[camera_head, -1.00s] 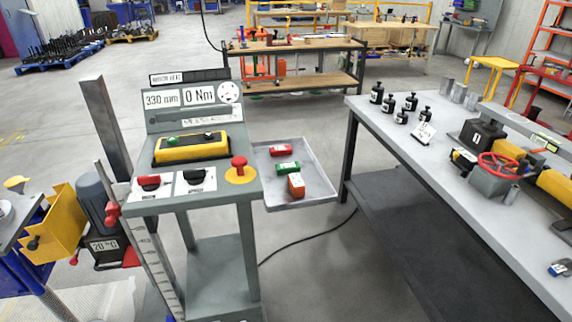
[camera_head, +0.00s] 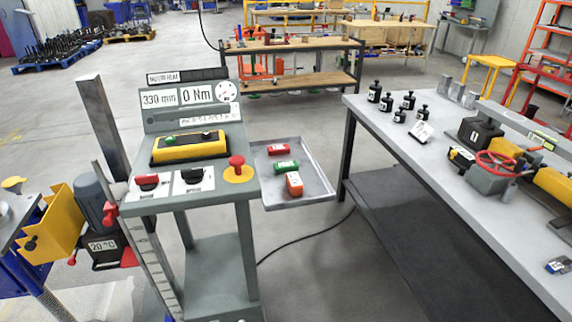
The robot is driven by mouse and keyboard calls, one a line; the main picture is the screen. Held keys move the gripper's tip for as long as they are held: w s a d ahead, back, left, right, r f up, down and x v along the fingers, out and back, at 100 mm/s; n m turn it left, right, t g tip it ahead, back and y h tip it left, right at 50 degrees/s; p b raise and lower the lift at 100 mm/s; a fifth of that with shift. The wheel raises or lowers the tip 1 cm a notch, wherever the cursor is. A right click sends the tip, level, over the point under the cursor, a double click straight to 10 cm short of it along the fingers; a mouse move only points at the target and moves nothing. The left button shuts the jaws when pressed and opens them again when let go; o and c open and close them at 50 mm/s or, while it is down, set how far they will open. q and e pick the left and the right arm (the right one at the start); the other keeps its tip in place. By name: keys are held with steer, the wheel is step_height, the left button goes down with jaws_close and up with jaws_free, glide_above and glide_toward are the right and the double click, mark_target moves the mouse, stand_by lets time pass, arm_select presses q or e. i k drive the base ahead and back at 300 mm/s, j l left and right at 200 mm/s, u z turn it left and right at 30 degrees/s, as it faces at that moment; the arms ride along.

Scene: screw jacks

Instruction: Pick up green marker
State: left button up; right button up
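The green marker (camera_head: 286,167) is a short green cylinder lying on a grey tray (camera_head: 318,180) at the right side of the control stand. It lies between a red marker (camera_head: 278,149) behind it and an orange block-like piece (camera_head: 294,184) in front of it. Neither of my grippers shows in the head view.
The control stand (camera_head: 190,208) has a yellow button box (camera_head: 189,148), knobs and a red emergency button (camera_head: 237,165). A grey workbench (camera_head: 460,200) with black weights and a red handwheel (camera_head: 497,164) stands to the right. Open floor lies between stand and bench.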

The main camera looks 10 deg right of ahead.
mark_target(292, 166)
steer(key=i+l+u, duration=0.15)
steer(key=u, duration=0.3)
steer(key=i+l+u, duration=0.1)
steer(key=l+u, duration=0.35)
steer(key=j, duration=0.1)
